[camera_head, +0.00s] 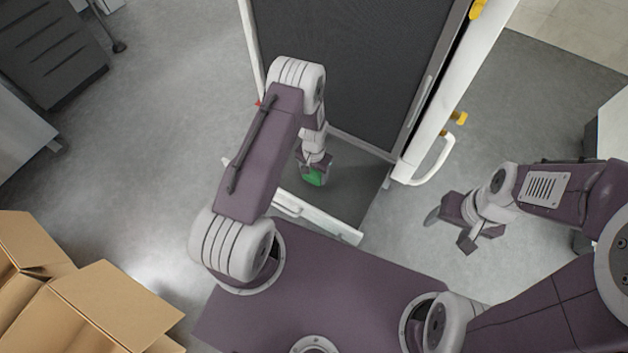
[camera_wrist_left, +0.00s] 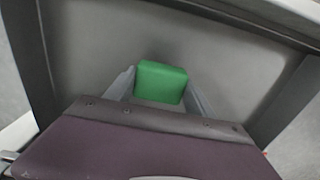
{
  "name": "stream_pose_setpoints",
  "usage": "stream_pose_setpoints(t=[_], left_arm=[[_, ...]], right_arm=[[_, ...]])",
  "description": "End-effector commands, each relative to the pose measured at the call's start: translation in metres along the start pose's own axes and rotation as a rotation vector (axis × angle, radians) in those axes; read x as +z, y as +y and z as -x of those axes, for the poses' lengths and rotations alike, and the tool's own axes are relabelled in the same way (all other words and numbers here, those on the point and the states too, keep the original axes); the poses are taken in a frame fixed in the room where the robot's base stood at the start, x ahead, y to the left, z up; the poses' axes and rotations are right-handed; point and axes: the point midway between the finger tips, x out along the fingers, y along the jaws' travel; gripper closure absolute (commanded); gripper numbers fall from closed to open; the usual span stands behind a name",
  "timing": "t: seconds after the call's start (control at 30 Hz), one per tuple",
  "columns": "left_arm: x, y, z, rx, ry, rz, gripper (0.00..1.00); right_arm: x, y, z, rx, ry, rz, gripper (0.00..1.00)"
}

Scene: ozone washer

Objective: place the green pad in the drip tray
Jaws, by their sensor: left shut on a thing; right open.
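The green pad (camera_head: 314,177) shows small in the head view, at the end of my left arm. In the left wrist view the green pad (camera_wrist_left: 161,82) is a rounded green block between the two grey fingers of my left gripper (camera_wrist_left: 160,92). My left gripper (camera_head: 315,168) is shut on the pad and holds it over the grey drip tray (camera_head: 345,200). The tray's floor and walls (camera_wrist_left: 225,62) surround the pad in the wrist view. I cannot tell whether the pad touches the floor. My right gripper (camera_head: 455,225) is open and empty, well to the right of the tray.
The washer's dark panel (camera_head: 350,65) rises behind the tray, with a white frame and handle (camera_head: 430,165) at right. A white front bar (camera_head: 325,222) edges the tray. Cardboard boxes (camera_head: 100,305) stand at lower left. The grey floor at left is clear.

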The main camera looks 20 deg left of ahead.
Motion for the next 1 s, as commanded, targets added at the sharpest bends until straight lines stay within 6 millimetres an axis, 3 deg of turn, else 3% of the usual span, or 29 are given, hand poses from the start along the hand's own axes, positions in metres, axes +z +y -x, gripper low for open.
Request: stream_pose_setpoints(t=[0.2, 0.57, 0.6, 0.67, 1.0], left_arm=[[0.0, 0.001, -0.041, 0.0, -0.001, 0.0, 0.75], [0.0, 0.001, -0.043, 0.0, 0.0, 0.0, 0.75], [0.0, 0.001, -0.042, 0.0, 0.0, 0.0, 0.32], [0.0, 0.001, -0.042, 0.0, 0.0, 0.0, 0.16], [0.0, 0.001, -0.038, 0.0, 0.0, 0.0, 0.16]], right_arm=[[0.003, 0.001, -0.032, 0.0, 0.0, 0.0, 0.34], [0.003, 0.001, -0.031, 0.0, 0.0, 0.0, 0.34], [0.003, 0.001, -0.031, 0.0, 0.0, 0.0, 0.34], [0.003, 0.001, -0.03, 0.0, 0.0, 0.0, 0.34], [0.003, 0.001, -0.028, 0.0, 0.0, 0.0, 0.34]])
